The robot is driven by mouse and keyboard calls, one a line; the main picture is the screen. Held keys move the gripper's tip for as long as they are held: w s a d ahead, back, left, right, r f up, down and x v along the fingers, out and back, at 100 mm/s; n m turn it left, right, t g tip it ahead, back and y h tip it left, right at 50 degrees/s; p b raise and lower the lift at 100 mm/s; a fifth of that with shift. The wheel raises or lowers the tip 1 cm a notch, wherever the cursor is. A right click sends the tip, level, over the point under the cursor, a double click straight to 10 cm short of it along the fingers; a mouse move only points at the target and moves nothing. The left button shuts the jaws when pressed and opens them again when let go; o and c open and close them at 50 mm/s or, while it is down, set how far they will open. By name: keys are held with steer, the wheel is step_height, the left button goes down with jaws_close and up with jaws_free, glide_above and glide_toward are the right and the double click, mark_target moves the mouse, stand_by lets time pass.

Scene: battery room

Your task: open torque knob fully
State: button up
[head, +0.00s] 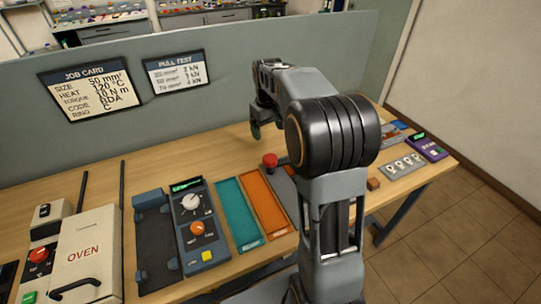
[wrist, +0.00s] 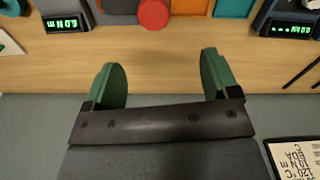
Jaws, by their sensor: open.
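My gripper (head: 256,130) hangs above the back part of the bench, with green fingertips. In the wrist view its two fingers (wrist: 161,78) are spread apart, with only bare wood between them. I cannot make out a knob labelled for torque. A dark panel (head: 208,242) left of the arm carries a pale knob (head: 191,204) and an orange knob (head: 197,229). In the wrist view, a green-lit display (wrist: 62,23) at upper left seems to show a value in N m, upside down. The unit around it is mostly cut off, and my arm hides that area in the head view.
A red button (head: 270,160) stands near my gripper, beyond the teal (head: 237,212) and orange (head: 266,205) trays. An oven (head: 84,255) is at left. A grey partition (head: 215,100) with a job card (head: 90,88) runs along the back. The wood under my gripper is clear.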

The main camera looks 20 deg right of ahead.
mark_target(270, 158)
steer(key=f, duration=0.4)
steer(key=w+f, duration=0.1)
steer(key=f, duration=0.4)
steer(key=d+f+p, duration=0.1)
steer(key=f, duration=0.4)
steer(key=shift+w+d+f, duration=0.1)
steer(key=shift+w+f, duration=0.05)
steer(key=shift+f, duration=0.05)
steer(key=c, duration=1.3)
